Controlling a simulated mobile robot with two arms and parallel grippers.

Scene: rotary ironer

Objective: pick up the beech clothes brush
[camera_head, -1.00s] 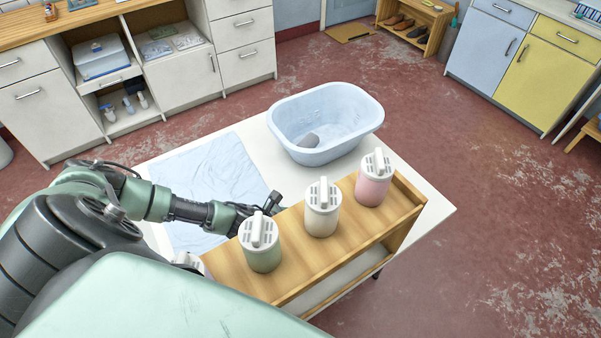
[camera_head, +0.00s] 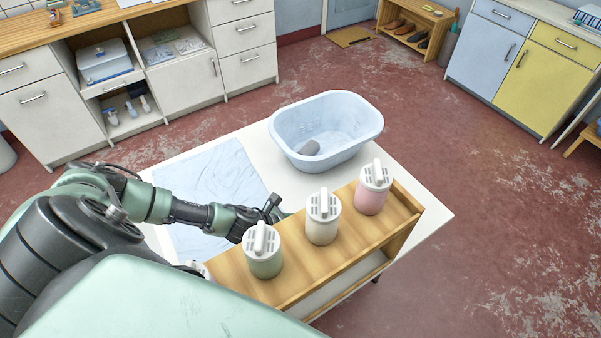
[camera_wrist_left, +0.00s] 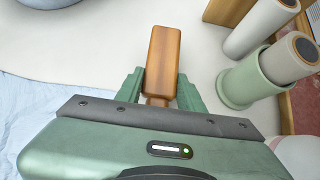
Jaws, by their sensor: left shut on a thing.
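The beech clothes brush (camera_wrist_left: 163,62) shows in the left wrist view as a reddish-brown wooden block with a narrower part toward my palm. My left gripper (camera_wrist_left: 160,92) has its green fingers on both sides of that narrower part and is shut on it. I cannot tell whether the brush touches the white table. In the head view my left gripper (camera_head: 276,212) is just behind the wooden shelf unit, and the brush cannot be made out there. My right gripper is in neither view.
A wooden shelf unit (camera_head: 291,268) carries green, cream (camera_head: 322,228) and pink (camera_head: 371,200) lidded canisters close to my gripper. A pale blue basin (camera_head: 350,150) holds a grey object. A green cup (camera_wrist_left: 247,84) with pale cylinders stands right of the brush. A blue cloth (camera_head: 215,180) lies left.

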